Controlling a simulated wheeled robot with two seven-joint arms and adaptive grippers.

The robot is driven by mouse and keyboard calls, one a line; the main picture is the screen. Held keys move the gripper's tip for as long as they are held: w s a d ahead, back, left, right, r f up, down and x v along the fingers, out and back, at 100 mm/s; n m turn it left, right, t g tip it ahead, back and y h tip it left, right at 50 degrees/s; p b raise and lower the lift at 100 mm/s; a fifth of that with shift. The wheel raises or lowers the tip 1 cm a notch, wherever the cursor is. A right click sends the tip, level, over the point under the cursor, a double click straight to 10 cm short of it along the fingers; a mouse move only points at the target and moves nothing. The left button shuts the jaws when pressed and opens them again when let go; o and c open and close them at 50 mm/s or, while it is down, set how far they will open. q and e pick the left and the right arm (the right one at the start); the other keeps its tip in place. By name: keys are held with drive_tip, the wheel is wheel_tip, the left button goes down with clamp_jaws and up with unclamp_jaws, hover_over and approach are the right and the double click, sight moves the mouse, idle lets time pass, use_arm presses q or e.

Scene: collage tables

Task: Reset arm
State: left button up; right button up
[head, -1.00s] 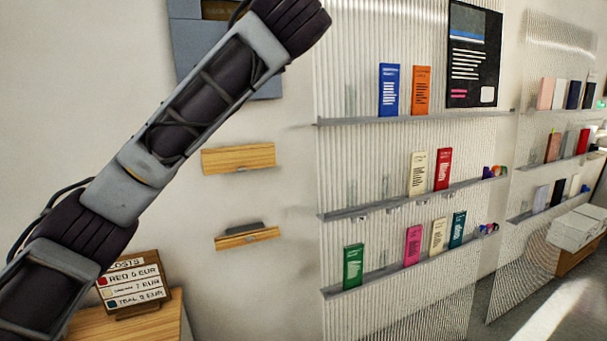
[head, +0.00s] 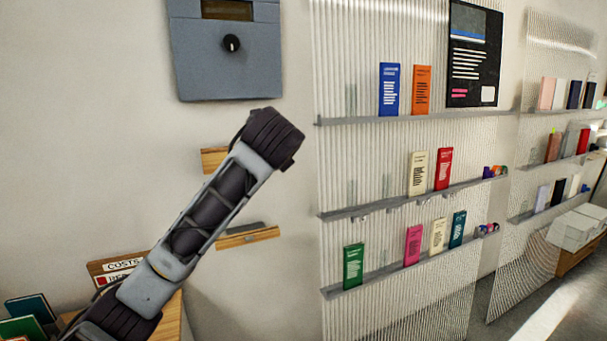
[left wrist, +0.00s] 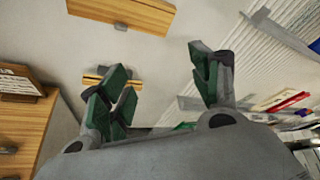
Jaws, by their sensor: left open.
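My left arm (head: 215,205) rises from the bottom left of the head view, and its dark joint is in front of the plain wall. The fingers of my left gripper do not show in the head view. In the left wrist view my left gripper (left wrist: 158,78) is open, its green-padded fingers wide apart with nothing between them. The wall shows in the gap between the fingers. My right gripper is in neither view.
A ribbed panel with shelves (head: 415,195) of upright coloured booklets stands right of my arm. A grey wall box (head: 225,65) with a knob is above it. Wooden ledges (head: 248,237) are behind it. A costs sign (head: 105,270) and green books (head: 28,308) are at lower left.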

use_arm(q)
drive_tip(key=s+a+f+n+g+h, duration=0.1)
drive_tip(key=s+f+n+g, duration=0.2)
drive_tip(key=f, duration=0.8)
drive_tip(key=s+a+f+n+h, duration=0.15)
drive_tip(key=s+f+n, duration=0.3)
drive_tip(key=f, duration=0.65)
drive_tip(key=s+a+f+n+g, duration=0.2)
drive_tip(key=s+f+n, duration=0.15)
drive_tip(key=f, duration=0.75)
drive_tip(key=s+a+f+n+g, duration=0.2)
drive_tip(key=s+a+f+n, duration=0.15)
drive_tip(key=s+f, duration=0.35)
drive_tip(key=s+a+f+n+g, duration=0.1)
drive_tip(key=s+a+f+n, duration=0.3)
drive_tip(key=s, duration=0.5)
drive_tip(key=s+a+f+n+g, duration=0.2)
drive_tip(key=s+a+f+n, duration=0.1)
drive_tip(key=s+f+n, duration=0.4)
drive_tip(key=s+f+m+g+b, duration=0.1)
drive_tip(key=s+f+b, duration=0.15)
drive_tip(key=f, duration=3.25)
drive_tip(key=s+a+f, duration=0.2)
drive_tip(key=s+f, duration=0.9)
drive_tip(key=s+a+f+g+b, duration=0.1)
drive_tip(key=s+f, duration=1)
drive_tip(key=s, duration=0.1)
drive_tip(key=shift+a+y+b, duration=0.3)
drive_tip(key=shift+a+y, duration=0.05)
drive_tip(key=shift+a, duration=0.05)
